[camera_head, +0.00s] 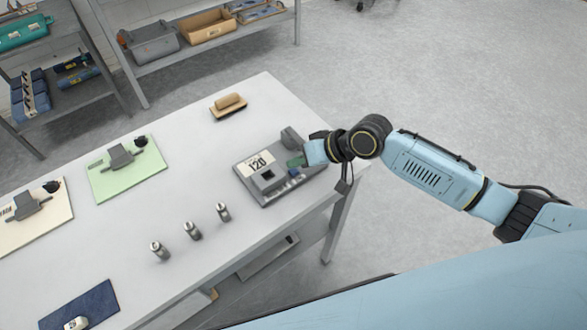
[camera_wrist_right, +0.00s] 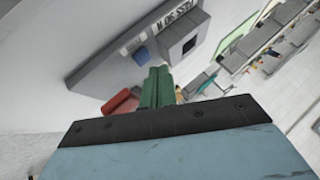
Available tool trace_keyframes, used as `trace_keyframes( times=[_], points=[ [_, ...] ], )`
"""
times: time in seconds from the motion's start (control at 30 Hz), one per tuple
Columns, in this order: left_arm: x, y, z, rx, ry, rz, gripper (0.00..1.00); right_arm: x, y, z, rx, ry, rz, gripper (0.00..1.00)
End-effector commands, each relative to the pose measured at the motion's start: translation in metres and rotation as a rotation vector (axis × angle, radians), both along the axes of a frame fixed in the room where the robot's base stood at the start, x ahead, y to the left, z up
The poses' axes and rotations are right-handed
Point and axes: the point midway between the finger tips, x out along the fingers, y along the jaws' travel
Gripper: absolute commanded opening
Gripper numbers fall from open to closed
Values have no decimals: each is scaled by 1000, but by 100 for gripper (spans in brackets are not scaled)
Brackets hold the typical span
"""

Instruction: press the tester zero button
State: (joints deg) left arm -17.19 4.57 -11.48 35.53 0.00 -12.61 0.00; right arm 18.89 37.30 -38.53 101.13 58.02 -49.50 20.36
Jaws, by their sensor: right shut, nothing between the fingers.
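The tester is a grey box (camera_head: 248,183) with a "120" label, near the right end of the white table. A small blue button (camera_head: 293,172) sits on its top; in the wrist view it shows (camera_wrist_right: 141,55) just beyond my fingertips. I cannot tell which button is the zero button. My right gripper (camera_head: 296,161) hangs over the tester's right part; its green fingers (camera_wrist_right: 158,80) are shut and empty. I cannot tell whether the tips touch the tester. A red part (camera_wrist_right: 120,103) shows left of the fingers. My left gripper is not in view.
Green (camera_head: 128,178) and cream (camera_head: 33,229) mats with grey fixtures lie at left, a dark blue mat (camera_head: 95,304) in front. Shelves with bins stand behind.

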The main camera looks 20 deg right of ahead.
Motion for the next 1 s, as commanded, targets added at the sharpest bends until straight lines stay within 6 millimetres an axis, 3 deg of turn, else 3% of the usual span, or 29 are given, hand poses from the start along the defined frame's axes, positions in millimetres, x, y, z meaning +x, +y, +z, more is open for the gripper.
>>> trace_keyframes(
  times=[1.0],
  points=[
    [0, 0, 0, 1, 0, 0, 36, 0, 0, -8, 0, 1, 1, 0]
  ],
)
